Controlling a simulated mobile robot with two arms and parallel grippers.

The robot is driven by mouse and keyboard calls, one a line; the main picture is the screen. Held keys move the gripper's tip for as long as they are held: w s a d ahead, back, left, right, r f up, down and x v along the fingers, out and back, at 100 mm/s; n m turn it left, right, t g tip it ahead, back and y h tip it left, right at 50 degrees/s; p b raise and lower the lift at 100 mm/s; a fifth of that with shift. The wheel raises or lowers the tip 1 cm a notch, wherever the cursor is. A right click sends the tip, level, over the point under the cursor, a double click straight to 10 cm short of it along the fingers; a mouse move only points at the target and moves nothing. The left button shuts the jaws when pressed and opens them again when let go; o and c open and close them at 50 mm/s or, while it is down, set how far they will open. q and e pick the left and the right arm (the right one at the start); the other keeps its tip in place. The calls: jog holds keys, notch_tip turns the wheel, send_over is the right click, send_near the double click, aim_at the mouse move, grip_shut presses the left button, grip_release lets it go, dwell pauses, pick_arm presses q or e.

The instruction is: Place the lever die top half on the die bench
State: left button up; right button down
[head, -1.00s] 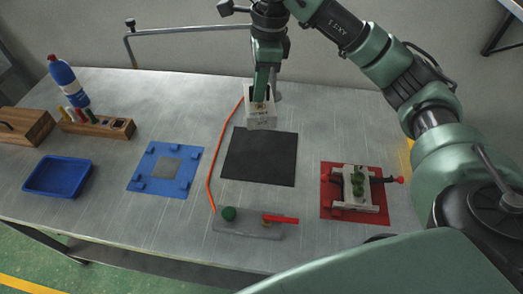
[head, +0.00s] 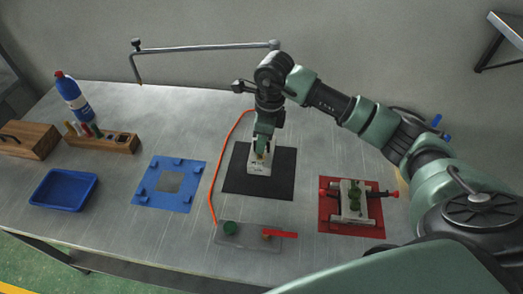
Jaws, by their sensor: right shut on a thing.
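My right gripper (head: 263,148) comes down over the black mat (head: 236,184) at the middle of the table. It is shut on a pale block (head: 260,168), which looks like the lever die top half. The block stands upright over the mat's middle; I cannot tell whether it touches the mat. The gripper hides its upper part. Which surface is the die bench is not marked. A red mat (head: 330,222) at the right bears a pale die (head: 350,212) with green knobs and red-ended bars. My left gripper is not in view.
A blue mat (head: 146,193) with small blue blocks lies left of the black mat. An orange hose (head: 222,150) runs between them to a grey plate (head: 250,242) with a green knob and red lever. A blue tray (head: 64,205), bottle (head: 72,97) and wooden holder (head: 105,143) stand left.

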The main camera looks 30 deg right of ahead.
notch_tip(320, 180, down, 4)
jog(key=shift+f+p, duration=0.15)
jog(key=shift+p, duration=0.35)
jog(key=shift+f, duration=0.15)
jog(key=shift+f, duration=0.2)
jog(key=c, duration=1.5)
grip_release()
